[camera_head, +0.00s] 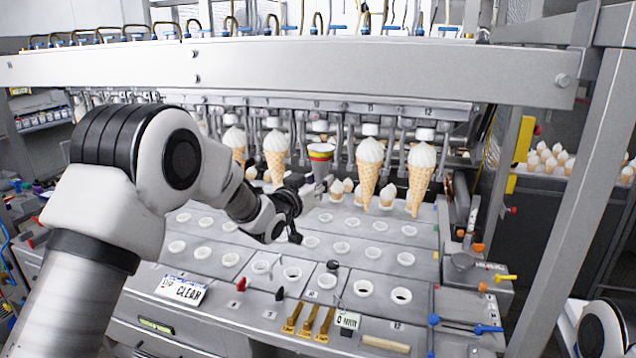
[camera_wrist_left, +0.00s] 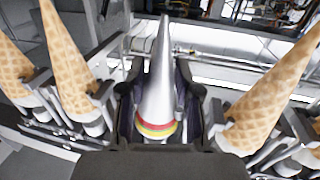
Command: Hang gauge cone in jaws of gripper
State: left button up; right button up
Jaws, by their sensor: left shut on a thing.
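The gauge cone (camera_head: 321,153) is a smooth grey metal cone with red, yellow and green bands at its wide end. It hangs point down in the row of machine grippers, between waffle cones. My left gripper (camera_head: 298,187) reaches it from the lower left and is shut on it. In the left wrist view the gauge cone (camera_wrist_left: 160,92) stands between my two dark fingers (camera_wrist_left: 160,110), its bands near the palm. The machine jaws at its wide end are mostly hidden, so I cannot tell whether they grip it. My right gripper is not in view.
Waffle cones with white tops (camera_head: 369,165) hang on both sides, close to my fingers in the left wrist view. Below is a metal plate with round holes (camera_head: 342,248). A thick metal beam (camera_head: 300,62) crosses above.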

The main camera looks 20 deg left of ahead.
pick_arm(q)
jog(key=shift+f+b, duration=0.45)
jog(key=shift+f, duration=0.05)
dwell(0.8)
jog(key=o, duration=1.4)
jog(key=shift+c, duration=0.2)
jog(key=d+b+v, duration=0.2)
jog(key=b+v, duration=0.1)
jog(key=v, duration=0.6)
jog(key=shift+s, duration=0.15)
jog(key=shift+a, duration=0.15)
